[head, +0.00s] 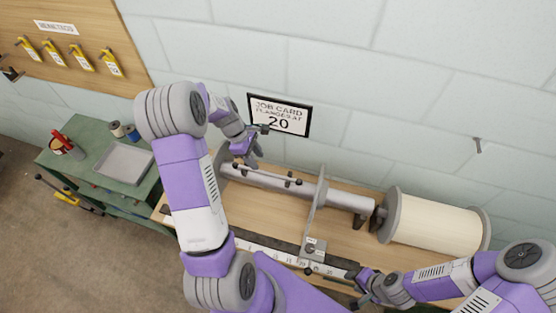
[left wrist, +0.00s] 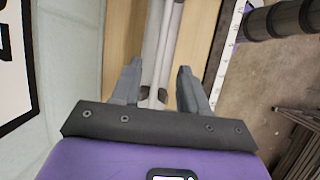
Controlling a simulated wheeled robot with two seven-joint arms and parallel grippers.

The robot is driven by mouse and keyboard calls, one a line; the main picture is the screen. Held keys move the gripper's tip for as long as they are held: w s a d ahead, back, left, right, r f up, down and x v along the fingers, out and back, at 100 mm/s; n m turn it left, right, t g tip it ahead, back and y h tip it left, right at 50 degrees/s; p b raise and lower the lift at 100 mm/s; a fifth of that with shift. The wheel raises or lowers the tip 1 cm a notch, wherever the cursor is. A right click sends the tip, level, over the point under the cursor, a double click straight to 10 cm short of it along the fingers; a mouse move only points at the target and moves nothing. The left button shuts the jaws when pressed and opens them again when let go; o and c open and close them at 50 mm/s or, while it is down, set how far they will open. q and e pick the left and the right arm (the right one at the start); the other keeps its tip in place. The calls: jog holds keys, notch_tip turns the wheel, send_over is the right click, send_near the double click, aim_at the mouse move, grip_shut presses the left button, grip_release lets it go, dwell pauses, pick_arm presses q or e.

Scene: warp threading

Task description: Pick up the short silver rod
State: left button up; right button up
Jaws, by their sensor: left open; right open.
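A short silver rod (head: 268,174) with dark fittings near its ends appears along the top of the thicker grey beam (head: 340,196) in the head view. My left gripper (head: 251,160) is open above the rod's left part. In the left wrist view, the open left fingers (left wrist: 158,88) straddle a thin light rod (left wrist: 170,45) and the wider grey bar beside it, with dark fittings low between the fingers. I cannot tell whether they touch. My right gripper (head: 362,290) is open near the table's front edge, away from the rod.
A grey flange (head: 316,205) stands upright on the beam. A cream spool (head: 437,226) is on the right. A ruled rail (head: 275,250) runs along the wooden table's front. A green cart (head: 95,165) with a tray stands left. A job card reading 20 (head: 280,115) hangs behind.

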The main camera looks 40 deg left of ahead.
aim_at(264, 172)
pick_arm(q)
jog(key=shift+s+d+f, duration=0.15)
jog(key=shift+f, duration=0.15)
jog(key=x, duration=0.6)
jog(key=shift+d+f+p, duration=0.15)
jog(key=shift+p, duration=0.15)
grip_shut()
